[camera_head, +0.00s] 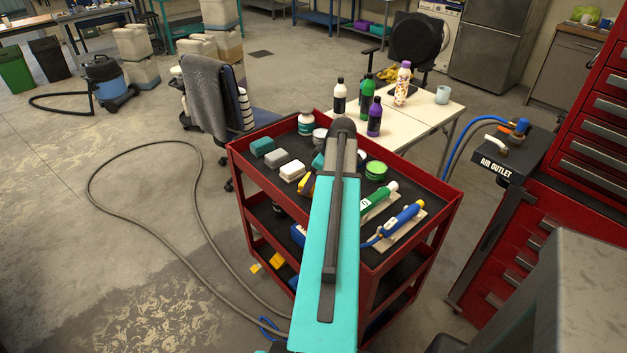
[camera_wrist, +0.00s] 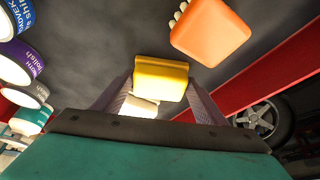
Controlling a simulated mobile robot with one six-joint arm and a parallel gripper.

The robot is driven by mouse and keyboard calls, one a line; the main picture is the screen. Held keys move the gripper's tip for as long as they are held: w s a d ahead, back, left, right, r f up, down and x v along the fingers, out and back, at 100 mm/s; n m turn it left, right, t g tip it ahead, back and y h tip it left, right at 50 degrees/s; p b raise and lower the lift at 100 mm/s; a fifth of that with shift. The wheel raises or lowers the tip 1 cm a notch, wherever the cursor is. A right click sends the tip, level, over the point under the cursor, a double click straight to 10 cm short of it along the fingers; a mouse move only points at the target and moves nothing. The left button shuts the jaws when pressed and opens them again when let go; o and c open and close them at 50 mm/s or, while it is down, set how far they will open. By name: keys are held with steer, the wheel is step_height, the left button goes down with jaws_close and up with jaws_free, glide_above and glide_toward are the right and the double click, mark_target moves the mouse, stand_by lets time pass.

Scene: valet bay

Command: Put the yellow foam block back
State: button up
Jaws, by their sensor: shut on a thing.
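The yellow foam block (camera_wrist: 160,78) is between the fingers of my gripper (camera_wrist: 160,92) in the wrist view. The fingers are shut on it, one on each side. A pale block (camera_wrist: 143,105) shows just below it in that picture, partly covered by my gripper. In the head view my turquoise arm reaches over the top tray of a red cart (camera_head: 262,209) and hides my gripper. A yellow-orange patch (camera_head: 307,186) shows beside my arm there; I cannot tell whether it is the held block. The height of the held block above the tray is unclear.
An orange block (camera_wrist: 210,32) lies near the cart's red rim (camera_wrist: 245,92). On the tray are a teal block (camera_head: 262,146), a grey block (camera_head: 276,157), a white block (camera_head: 292,171), a green tub (camera_head: 376,171) and tubes. A white table (camera_head: 410,122) with bottles stands behind.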

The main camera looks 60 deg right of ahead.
steer(key=shift+f, duration=0.15)
steer(key=o, duration=1)
steer(key=shift+r, duration=0.2)
steer(key=b+v, duration=0.1)
steer(key=v, duration=1.1)
steer(key=shift+b, duration=0.35)
